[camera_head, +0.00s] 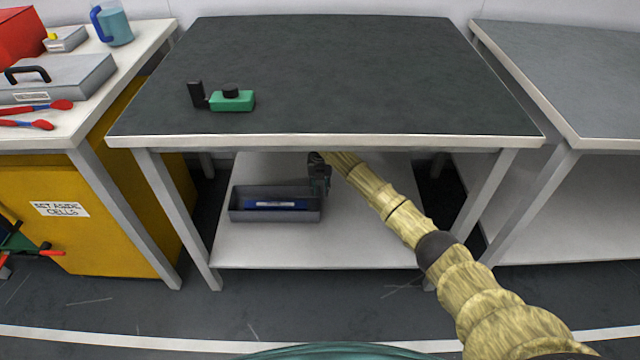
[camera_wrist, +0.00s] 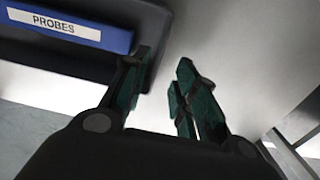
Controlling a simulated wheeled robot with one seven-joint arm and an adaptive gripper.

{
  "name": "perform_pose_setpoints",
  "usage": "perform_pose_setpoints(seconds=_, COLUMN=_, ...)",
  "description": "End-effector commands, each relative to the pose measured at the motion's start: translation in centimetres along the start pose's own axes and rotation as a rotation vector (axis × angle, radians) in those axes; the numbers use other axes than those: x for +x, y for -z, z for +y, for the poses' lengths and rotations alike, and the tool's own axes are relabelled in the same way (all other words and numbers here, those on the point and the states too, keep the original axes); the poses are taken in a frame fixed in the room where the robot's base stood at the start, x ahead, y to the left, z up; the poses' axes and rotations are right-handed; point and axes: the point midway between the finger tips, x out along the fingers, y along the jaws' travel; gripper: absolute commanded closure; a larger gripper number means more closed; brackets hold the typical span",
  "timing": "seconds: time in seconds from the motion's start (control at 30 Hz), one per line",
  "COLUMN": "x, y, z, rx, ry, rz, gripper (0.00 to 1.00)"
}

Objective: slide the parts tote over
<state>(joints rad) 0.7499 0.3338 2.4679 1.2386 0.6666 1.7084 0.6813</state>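The parts tote (camera_head: 233,214) is a dark grey open bin on the lower shelf under the middle table, left of the shelf's centre. A blue item (camera_head: 275,204) lies in it; in the wrist view the blue piece (camera_wrist: 60,22) carries a white label reading PROBES. My gripper (camera_head: 319,190) points down at the tote's right end. In the wrist view its fingers (camera_wrist: 163,70) are apart, with nothing held between them. The left finger overlaps the tote's near right corner (camera_wrist: 152,22) and the right finger is over the shelf. I cannot tell whether either touches the tote.
The white lower shelf (camera_head: 370,235) is clear to the right of the tote, apart from my arm above it. The dark tabletop (camera_head: 340,80) overhangs the shelf and carries a green-and-black device (camera_head: 232,99). Table legs (camera_head: 178,215) stand at both sides.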

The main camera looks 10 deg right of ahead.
Motion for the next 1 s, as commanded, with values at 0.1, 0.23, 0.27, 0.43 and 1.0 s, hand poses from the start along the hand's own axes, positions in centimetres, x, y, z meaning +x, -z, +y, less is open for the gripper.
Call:
perform_pose_setpoints(seconds=0.1, x=2.2, y=0.1, z=0.1, rx=0.002, ry=-0.002, rz=0.002, gripper=0.71)
perform_pose_setpoints(seconds=0.23, x=4.2, y=0.1, z=0.1, rx=0.001, ry=-0.002, rz=0.002, gripper=0.71)
perform_pose_setpoints(seconds=0.27, x=4.6, y=0.1, z=0.1, rx=0.001, ry=-0.001, rz=0.003, gripper=0.71)
perform_pose_setpoints(seconds=0.43, x=6.6, y=0.0, z=0.0, rx=0.001, ry=-0.001, rz=0.001, gripper=0.71)
perform_pose_setpoints(seconds=1.0, x=8.0, y=0.0, z=0.0, rx=0.0, ry=0.0, rz=0.0, gripper=0.71)
